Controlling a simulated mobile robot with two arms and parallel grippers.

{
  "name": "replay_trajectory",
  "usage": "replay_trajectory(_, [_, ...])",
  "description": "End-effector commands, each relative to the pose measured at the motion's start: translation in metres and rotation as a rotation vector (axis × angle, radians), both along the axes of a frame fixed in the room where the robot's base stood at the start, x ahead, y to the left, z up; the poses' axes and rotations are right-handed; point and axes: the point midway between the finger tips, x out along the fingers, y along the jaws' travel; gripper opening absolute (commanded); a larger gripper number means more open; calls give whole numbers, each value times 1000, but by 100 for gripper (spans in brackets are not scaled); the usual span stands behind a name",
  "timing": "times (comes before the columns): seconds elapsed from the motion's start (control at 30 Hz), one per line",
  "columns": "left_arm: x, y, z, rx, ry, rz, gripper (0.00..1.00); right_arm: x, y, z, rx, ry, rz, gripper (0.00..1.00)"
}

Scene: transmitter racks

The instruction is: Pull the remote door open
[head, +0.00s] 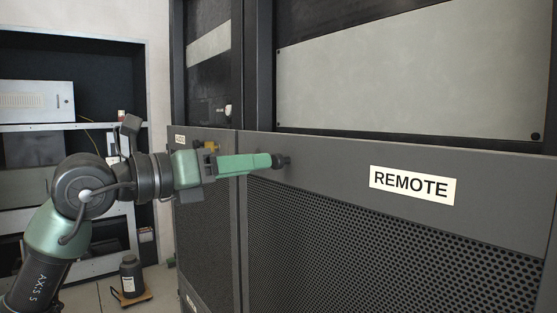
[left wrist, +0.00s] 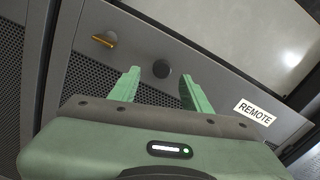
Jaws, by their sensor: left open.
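The remote door (head: 310,178) is a dark grey panel with a perforated lower part and a white REMOTE label (head: 413,185). Its edge lines up with the neighbouring panel, so it looks shut. A round black knob (head: 281,160) sits at its upper left. My left gripper (head: 262,161) reaches in from the left, its green fingers close to the knob. In the left wrist view the fingers are apart, with the knob (left wrist: 161,69) showing between and a little beyond their tips. I cannot tell whether they touch it. My right gripper is not in view.
A neighbouring perforated door (head: 205,235) with a brass-coloured handle (left wrist: 104,40) stands left of the remote door. Open shelving (head: 60,127) stands at the far left. A dark bottle (head: 131,275) on a small wooden base stands on the floor below my left arm.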

Motion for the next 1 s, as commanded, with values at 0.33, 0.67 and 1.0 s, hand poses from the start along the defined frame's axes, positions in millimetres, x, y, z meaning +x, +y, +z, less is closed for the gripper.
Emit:
replay_trajectory(0.33, [29,-41,2,-3,3,-4,48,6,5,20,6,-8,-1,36])
replay_trajectory(0.67, [33,-45,0,-3,1,-3,48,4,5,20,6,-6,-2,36])
replay_trajectory(1.0, [32,-45,0,-3,1,-3,0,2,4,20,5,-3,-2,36])
